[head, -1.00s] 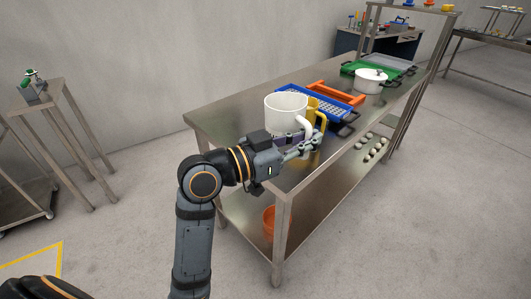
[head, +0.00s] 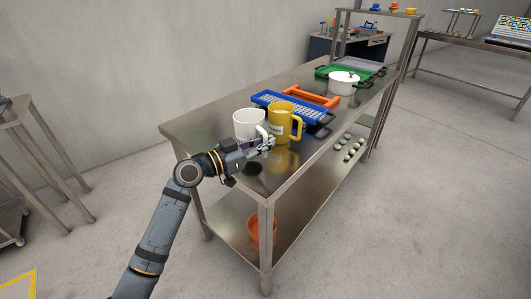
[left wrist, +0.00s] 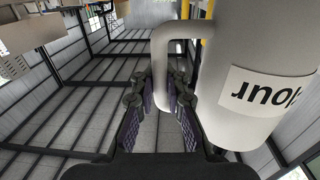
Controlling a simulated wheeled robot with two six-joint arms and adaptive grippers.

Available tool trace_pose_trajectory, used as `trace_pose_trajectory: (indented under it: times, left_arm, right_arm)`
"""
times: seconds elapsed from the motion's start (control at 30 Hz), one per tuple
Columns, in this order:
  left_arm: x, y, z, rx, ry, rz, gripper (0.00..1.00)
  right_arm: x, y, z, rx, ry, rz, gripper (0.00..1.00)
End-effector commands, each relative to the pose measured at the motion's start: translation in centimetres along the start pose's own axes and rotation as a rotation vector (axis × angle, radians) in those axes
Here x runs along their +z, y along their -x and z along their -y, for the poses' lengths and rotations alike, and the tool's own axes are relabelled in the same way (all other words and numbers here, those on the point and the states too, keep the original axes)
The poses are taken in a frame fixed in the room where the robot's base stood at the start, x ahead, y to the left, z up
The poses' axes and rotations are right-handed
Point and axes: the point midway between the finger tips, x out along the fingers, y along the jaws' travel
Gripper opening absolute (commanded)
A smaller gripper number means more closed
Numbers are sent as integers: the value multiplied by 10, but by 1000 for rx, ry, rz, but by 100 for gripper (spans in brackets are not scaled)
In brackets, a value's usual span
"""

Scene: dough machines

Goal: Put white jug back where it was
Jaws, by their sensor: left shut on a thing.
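The white jug (head: 249,124) is over the near end of the steel table (head: 192,128), just left of the yellow jug (head: 284,122) in the head view. A dark reflection or shadow lies on the tabletop below it, and it looks held a little above. My left gripper (head: 267,143) is shut on its handle. In the left wrist view the white jug (left wrist: 235,110) fills the right side, its label upside down, with the handle between the fingers (left wrist: 165,95). The white jug's base is partly hidden by my gripper. My right gripper is out of view.
Behind the jugs lie a blue perforated tray (head: 300,107), an orange frame (head: 311,95), a white pot (head: 342,84) and a green tray (head: 333,72). An orange bucket (head: 254,228) stands on the lower shelf. The table's left corner is clear.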

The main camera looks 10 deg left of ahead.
Motion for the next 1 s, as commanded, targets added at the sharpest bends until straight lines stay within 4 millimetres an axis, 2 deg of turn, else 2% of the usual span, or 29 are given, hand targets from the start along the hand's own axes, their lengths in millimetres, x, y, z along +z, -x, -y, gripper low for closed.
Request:
trace_pose_trajectory:
  times: [0.1,0.2,0.6,0.63,0.8,1.0]
  left_arm:
    - [22,0,2,-1,5,3,0]
    - [31,0,1,-1,3,1,0]
    - [36,0,1,0,0,1,0]
    - [36,0,1,0,1,2,11]
    - [35,0,1,0,1,2,34]
    - [35,0,1,0,1,2,36]
  right_arm:
    - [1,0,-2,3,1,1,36]
    - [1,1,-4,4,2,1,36]
    - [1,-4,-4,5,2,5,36]
    - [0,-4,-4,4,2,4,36]
    - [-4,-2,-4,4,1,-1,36]
    - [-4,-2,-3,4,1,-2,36]
